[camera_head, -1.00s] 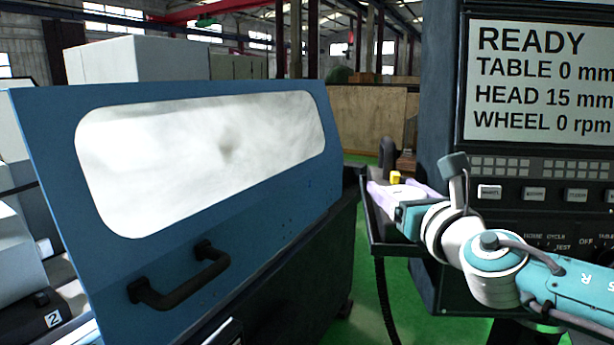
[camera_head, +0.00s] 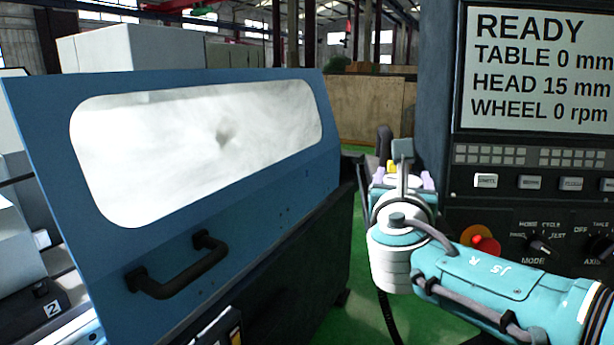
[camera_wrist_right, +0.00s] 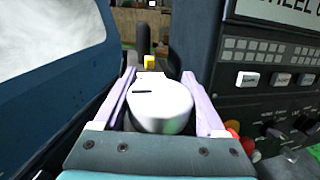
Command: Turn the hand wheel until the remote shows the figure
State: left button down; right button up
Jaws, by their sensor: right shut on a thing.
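The hand wheel (camera_wrist_right: 160,105) shows in the right wrist view as a white rounded dial with a dark slot mark on top. My right gripper (camera_wrist_right: 159,76) has its two lilac fingers on either side of the dial and is shut on it. In the head view the right gripper (camera_head: 403,178) is beside the control cabinet, and my own wrist hides most of the dial. A small yellow part (camera_wrist_right: 149,62) stands just beyond the dial. I cannot make out a display on the remote. My left gripper is not in view.
The cabinet screen (camera_head: 540,70) reads READY, TABLE 0 mm, HEAD 15 mm, WHEEL 0 rpm. Buttons and a red knob (camera_head: 480,240) are close to my right arm. The blue machine door (camera_head: 250,215) with a black handle (camera_head: 180,275) stands at left. Green floor shows between.

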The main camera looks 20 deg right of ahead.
jog(key=o, duration=1.3)
jog(key=shift+s, duration=0.1)
jog(key=shift+s+a, duration=0.25)
jog(key=shift+a, duration=0.05)
jog(key=v, duration=0.9)
jog(key=shift+p, duration=0.4)
jog(key=shift+d, duration=0.1)
